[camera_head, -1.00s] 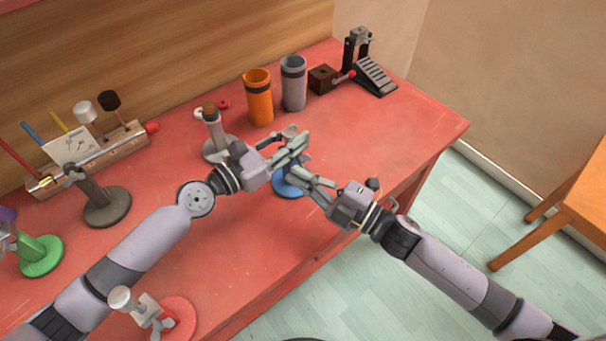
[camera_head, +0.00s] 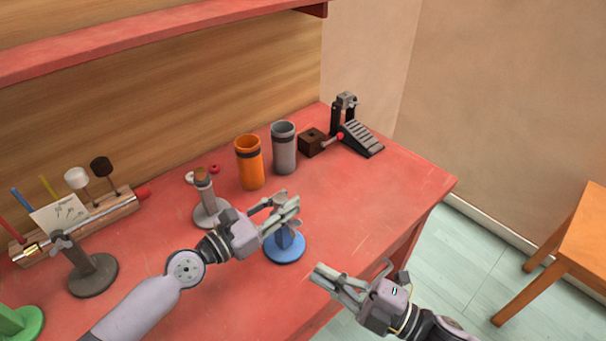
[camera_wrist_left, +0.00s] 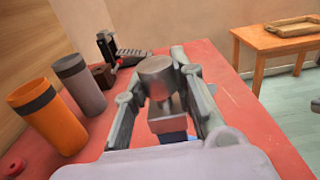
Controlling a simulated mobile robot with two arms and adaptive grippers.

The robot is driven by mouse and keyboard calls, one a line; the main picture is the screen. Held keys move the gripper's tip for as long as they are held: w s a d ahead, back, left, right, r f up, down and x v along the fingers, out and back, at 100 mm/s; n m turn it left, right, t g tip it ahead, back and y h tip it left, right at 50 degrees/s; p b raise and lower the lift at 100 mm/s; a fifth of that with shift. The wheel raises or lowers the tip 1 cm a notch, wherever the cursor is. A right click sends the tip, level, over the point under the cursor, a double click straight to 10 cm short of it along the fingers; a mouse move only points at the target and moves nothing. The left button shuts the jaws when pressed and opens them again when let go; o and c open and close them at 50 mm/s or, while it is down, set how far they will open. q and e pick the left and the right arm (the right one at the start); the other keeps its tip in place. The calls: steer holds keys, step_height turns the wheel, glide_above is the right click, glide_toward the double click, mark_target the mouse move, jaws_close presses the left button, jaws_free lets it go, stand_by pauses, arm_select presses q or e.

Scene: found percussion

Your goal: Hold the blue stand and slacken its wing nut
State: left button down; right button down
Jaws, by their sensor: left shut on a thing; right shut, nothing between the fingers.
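The blue stand (camera_head: 285,249) stands upright on the red table, its round blue base and part of its post showing in the head view. My left gripper (camera_head: 286,209) is shut on the upper part of the blue stand. In the left wrist view a grey cylindrical top piece (camera_wrist_left: 157,76) of the stand sits between the fingers. The wing nut cannot be made out; the left fingers cover the stand's top. My right gripper (camera_head: 322,279) is shut and empty, apart from the stand, to its lower right near the table's front edge.
A grey stand (camera_head: 212,214) stands close behind my left gripper. Orange (camera_head: 250,165) and grey (camera_head: 284,150) cups, a brown block (camera_head: 312,142) and a pedal (camera_head: 360,139) are behind. A dark stand (camera_head: 92,276) is at left. The table's right part is clear.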

arm_select(q)
steer(key=c, duration=1.3)
jaws_free()
steer(key=shift+a, duration=0.1)
